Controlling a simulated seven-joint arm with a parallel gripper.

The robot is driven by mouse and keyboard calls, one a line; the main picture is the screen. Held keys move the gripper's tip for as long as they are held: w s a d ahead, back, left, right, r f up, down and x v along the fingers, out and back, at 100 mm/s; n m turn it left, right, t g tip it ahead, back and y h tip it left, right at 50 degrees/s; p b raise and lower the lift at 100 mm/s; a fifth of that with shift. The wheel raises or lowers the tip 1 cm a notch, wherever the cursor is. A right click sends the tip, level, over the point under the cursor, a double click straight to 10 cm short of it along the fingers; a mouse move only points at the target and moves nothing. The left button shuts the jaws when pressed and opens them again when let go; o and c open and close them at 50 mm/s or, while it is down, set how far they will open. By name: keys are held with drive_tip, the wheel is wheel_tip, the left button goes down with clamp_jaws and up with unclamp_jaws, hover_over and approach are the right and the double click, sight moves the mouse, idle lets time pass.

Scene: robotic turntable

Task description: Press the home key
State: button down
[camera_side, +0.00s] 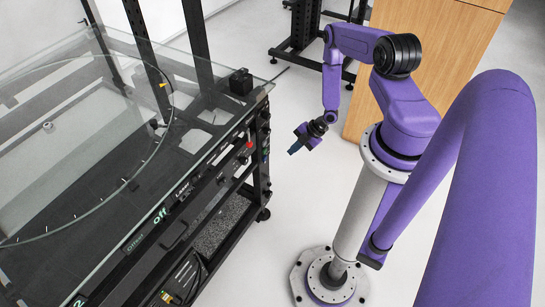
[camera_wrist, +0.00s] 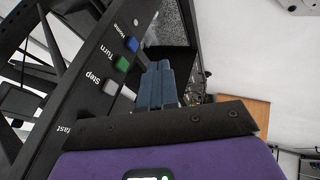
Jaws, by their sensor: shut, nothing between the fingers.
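In the wrist view, a blue key (camera_wrist: 132,44) sits on the black front panel, beside the small word "Home". A green key (camera_wrist: 121,63) by "Turn" and a pale grey key (camera_wrist: 109,87) by "Step" follow along the same row. My gripper (camera_wrist: 158,65) has its blue-grey fingers together and empty, just right of the keys in the picture and apart from the panel. In the side view my gripper (camera_side: 292,151) hangs in the air right of the rig, pointing down-left. The individual keys are too small to tell apart there.
The turntable rig (camera_side: 200,160) has a black frame and a glass top. A red knob (camera_side: 250,145) stands out near its right end. Open floor lies between the rig and my base. A wooden cabinet (camera_side: 440,60) stands behind my arm.

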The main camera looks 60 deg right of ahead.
sight(265, 158)
drive_tip(key=w+a+f, duration=0.3)
drive_tip(key=w+f, duration=0.3)
drive_tip(key=w, duration=0.1)
drive_tip(key=shift+w+f, duration=0.2)
drive_tip(key=shift+w, duration=0.15)
